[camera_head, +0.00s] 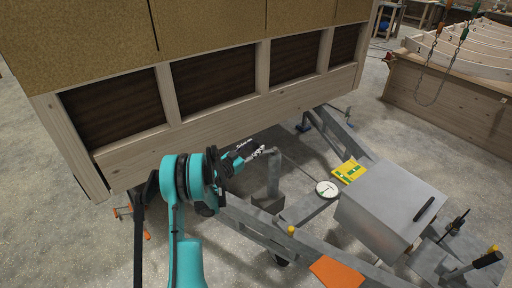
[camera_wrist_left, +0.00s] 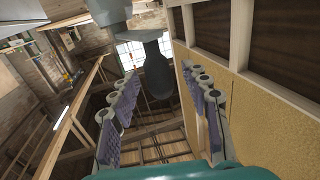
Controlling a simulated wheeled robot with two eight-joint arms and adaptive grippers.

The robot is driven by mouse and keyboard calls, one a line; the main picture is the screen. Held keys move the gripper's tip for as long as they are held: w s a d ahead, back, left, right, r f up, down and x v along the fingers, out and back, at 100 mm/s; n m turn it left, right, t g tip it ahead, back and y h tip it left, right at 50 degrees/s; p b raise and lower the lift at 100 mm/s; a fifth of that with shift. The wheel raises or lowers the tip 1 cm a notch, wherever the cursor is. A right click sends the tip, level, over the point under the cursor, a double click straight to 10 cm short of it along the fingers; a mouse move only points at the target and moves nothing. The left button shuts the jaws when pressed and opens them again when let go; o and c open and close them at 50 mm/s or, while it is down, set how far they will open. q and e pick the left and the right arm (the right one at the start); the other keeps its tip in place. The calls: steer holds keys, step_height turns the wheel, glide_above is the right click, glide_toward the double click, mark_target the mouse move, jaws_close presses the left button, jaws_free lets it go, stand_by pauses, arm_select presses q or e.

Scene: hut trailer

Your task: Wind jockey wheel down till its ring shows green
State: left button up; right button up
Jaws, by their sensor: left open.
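The jockey wheel's grey upright post (camera_head: 273,172) stands on the trailer's drawbar, with its top bent toward my left gripper. My left gripper (camera_head: 259,152) is at that top end, under the hut's front edge. In the left wrist view a dark grip (camera_wrist_left: 157,72) hangs from a grey crank part (camera_wrist_left: 110,10). It lies between the two spread finger pads, with visible gaps on both sides. The left gripper is open around it. The wheel's lower end is largely hidden by the drawbar, and I cannot make out a green ring. My right gripper is not in view.
A white round dial (camera_head: 328,189) and a yellow-green card (camera_head: 350,171) lie beside a grey box (camera_head: 390,208) on the drawbar. The wooden hut wall (camera_head: 225,110) is close above my left arm. Concrete floor (camera_head: 90,240) is open at left.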

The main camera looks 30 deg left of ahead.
arm_select(q)
steer(key=shift+w+d, duration=0.15)
steer(key=shift+w, duration=0.6)
jaws_close()
steer(key=shift+w, duration=0.1)
